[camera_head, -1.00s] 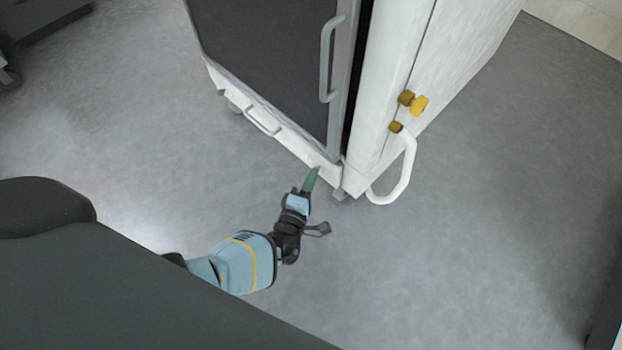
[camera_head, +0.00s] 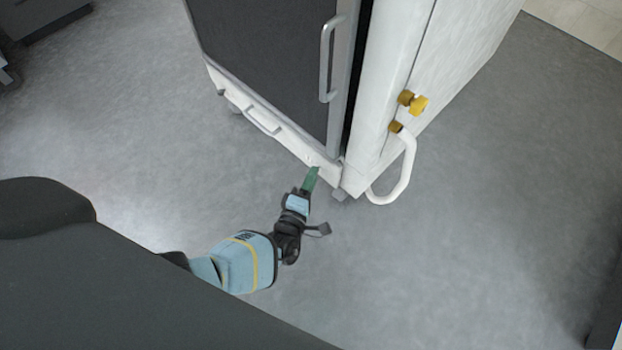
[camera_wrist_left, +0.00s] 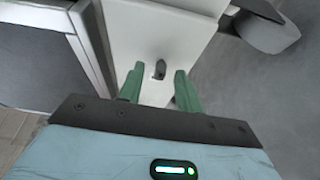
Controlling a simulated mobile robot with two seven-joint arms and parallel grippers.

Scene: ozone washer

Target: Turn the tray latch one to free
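The tray latch (camera_wrist_left: 160,69) is a small dark knob on the white tray front (camera_wrist_left: 135,30), seen in the left wrist view. My left gripper (camera_wrist_left: 160,88) has its two green fingers apart, one on each side of the latch, with a gap to it on both sides. In the head view the left gripper (camera_head: 312,175) reaches the right end of the white tray front (camera_head: 275,130) at the bottom of the washer; the latch is hidden or too small to make out there. My right gripper is not in view.
The washer's dark door with a long grey handle (camera_head: 326,60) stands above the tray. A tray handle (camera_head: 262,120) lies to the left. Yellow knobs (camera_head: 414,102) and a white pipe (camera_head: 403,170) are on the right side. The grey floor around is clear.

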